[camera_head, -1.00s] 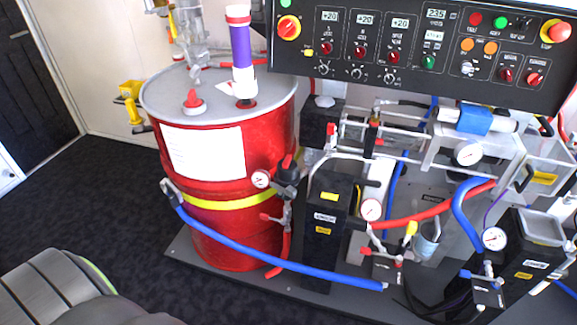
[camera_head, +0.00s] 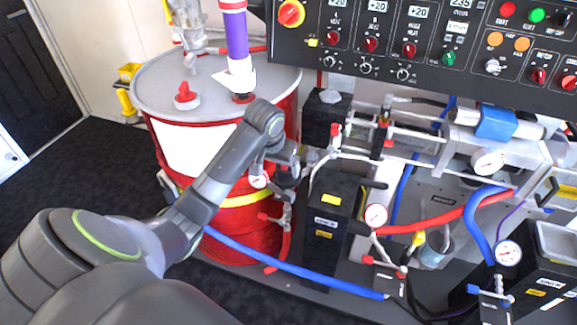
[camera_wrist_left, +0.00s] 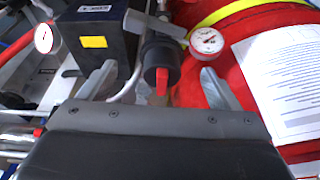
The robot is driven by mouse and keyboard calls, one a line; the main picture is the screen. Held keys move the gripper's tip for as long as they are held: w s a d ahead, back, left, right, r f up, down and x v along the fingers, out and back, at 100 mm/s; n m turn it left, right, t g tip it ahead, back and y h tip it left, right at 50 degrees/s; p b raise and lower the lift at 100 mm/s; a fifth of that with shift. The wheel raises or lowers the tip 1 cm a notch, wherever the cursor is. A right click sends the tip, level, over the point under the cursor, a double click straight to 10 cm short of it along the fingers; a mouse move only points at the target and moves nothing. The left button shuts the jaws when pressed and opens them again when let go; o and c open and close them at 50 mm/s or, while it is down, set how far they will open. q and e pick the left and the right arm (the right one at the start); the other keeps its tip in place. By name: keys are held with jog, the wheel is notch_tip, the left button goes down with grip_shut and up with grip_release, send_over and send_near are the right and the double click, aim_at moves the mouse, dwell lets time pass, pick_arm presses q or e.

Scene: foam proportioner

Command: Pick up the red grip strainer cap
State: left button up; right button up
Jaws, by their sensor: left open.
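The strainer is a dark cylinder with a red grip on its cap (camera_wrist_left: 162,82). In the left wrist view it shows upper middle, between the two fingers. My left gripper (camera_wrist_left: 160,88) is open, with one grey finger on each side of the red grip and a gap to both. In the head view my left gripper (camera_head: 282,153) is at the right side of the red drum and mostly covers the strainer. How far the fingertips are from the cap in depth I cannot tell. My right gripper is not in view.
The red drum (camera_head: 232,243) with its white label (camera_wrist_left: 287,82) stands close beside the gripper. A pressure gauge (camera_wrist_left: 206,41) and a black box with a yellow tag (camera_wrist_left: 94,42) flank the strainer. A blue hose (camera_head: 290,264) runs low in front.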

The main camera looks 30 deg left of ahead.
pick_arm(q)
jog(key=w+a+r, duration=0.1)
jog(key=w+r, duration=0.3)
jog(key=r, duration=0.4)
jog(key=b, duration=0.3)
send_over(287, 168)
jog(key=w+a, duration=0.1)
jog(key=shift+n, duration=0.4)
notch_tip(287, 168, down, 10)
jog(key=shift+a+f, duration=0.1)
jog(key=shift+x, duration=3.1)
jog(key=shift+s, duration=0.15)
jog(key=c, duration=1.1)
